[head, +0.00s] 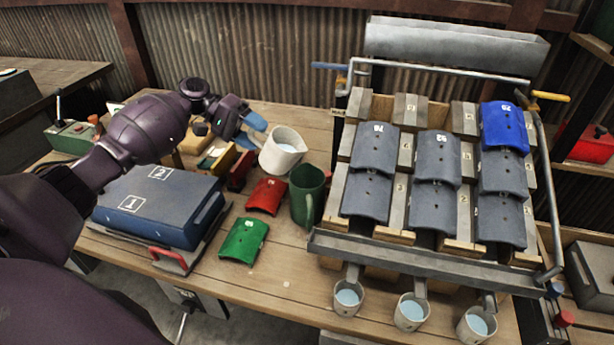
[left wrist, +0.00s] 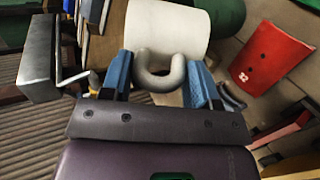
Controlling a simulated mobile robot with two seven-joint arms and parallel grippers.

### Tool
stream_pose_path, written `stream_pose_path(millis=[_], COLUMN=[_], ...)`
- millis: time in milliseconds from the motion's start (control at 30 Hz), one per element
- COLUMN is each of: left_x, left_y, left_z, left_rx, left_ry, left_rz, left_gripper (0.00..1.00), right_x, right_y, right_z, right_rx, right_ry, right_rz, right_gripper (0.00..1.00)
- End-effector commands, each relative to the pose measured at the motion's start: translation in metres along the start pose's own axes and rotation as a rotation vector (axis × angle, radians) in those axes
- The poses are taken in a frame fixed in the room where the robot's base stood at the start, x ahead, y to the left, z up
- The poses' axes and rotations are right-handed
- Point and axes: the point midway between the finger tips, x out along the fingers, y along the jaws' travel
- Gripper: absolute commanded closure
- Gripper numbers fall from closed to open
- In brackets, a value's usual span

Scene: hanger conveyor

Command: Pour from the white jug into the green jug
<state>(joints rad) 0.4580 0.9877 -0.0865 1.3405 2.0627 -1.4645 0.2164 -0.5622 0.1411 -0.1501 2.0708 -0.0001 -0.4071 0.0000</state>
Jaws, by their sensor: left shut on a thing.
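The white jug (head: 278,162) is behind and slightly left of the green jug (head: 306,202), with pale liquid showing in its mouth. It looks a little tilted; whether its base clears the table is hard to tell. My left gripper (head: 256,131) is shut on its handle from the left. In the left wrist view the blue fingers (left wrist: 160,78) sit on both sides of the grey handle, with the white body (left wrist: 168,22) beyond. The green jug stands upright on the table, its inside dark; part of it shows in the left wrist view (left wrist: 228,14). My right gripper is not in view.
A red tile (head: 266,195) and a green tile (head: 244,240) lie left of the green jug. A large blue book-like block (head: 160,205) lies farther left. A tilted rack of grey tiles (head: 376,150) stands close on the right, with small cups (head: 348,298) hanging below its front edge.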

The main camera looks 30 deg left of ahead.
Motion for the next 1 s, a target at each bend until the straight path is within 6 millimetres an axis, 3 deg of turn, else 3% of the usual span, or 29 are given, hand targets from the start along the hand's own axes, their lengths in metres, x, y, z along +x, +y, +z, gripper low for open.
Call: stream_pose_path(millis=[1000], left_x=[-0.002], left_y=[0.009], left_z=[0.0], left_rx=[-0.003], left_ry=[0.002], left_rz=[-0.087], left_gripper=[0.77], right_x=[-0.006], right_y=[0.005], right_z=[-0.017], right_rx=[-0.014], right_ry=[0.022], right_rz=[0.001], right_gripper=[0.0])
